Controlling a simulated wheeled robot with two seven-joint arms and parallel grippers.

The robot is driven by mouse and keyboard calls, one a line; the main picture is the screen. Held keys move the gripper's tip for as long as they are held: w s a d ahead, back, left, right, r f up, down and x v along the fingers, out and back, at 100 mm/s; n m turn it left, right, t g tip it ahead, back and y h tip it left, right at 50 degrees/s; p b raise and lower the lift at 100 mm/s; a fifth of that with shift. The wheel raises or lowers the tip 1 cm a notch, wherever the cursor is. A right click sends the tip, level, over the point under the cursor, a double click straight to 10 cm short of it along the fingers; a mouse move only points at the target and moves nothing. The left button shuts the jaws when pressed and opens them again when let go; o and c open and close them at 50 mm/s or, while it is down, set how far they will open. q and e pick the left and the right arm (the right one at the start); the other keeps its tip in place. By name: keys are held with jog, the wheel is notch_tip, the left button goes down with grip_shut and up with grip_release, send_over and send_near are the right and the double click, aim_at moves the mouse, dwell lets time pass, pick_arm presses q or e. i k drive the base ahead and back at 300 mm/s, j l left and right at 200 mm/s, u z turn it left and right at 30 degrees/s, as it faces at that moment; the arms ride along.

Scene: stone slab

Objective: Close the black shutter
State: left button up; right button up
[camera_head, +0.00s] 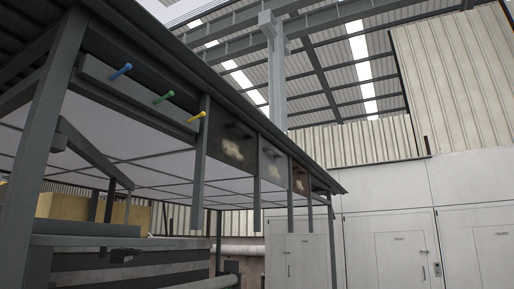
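A row of panels hangs under the edge of a dark roof. The nearest is a dark, almost black panel (216,142) with a pale worn patch and a dark knob-like handle near its top. It hangs between two grey posts, and I cannot tell for sure whether it is the black shutter. A grey panel (267,165) and a brownish panel (299,182) follow farther along the row. Neither of my grippers is in view.
A grey beam (135,95) at the upper left carries a blue peg (121,71), a green peg (163,97) and a yellow peg (197,116). Grey posts (50,125) support the roof. White cabinets with doors (404,258) stand at the right.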

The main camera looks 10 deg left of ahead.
aim_at(230, 142)
jog(key=i+j+z, duration=0.1)
jog(key=i+z, duration=0.35)
jog(key=i, duration=0.65)
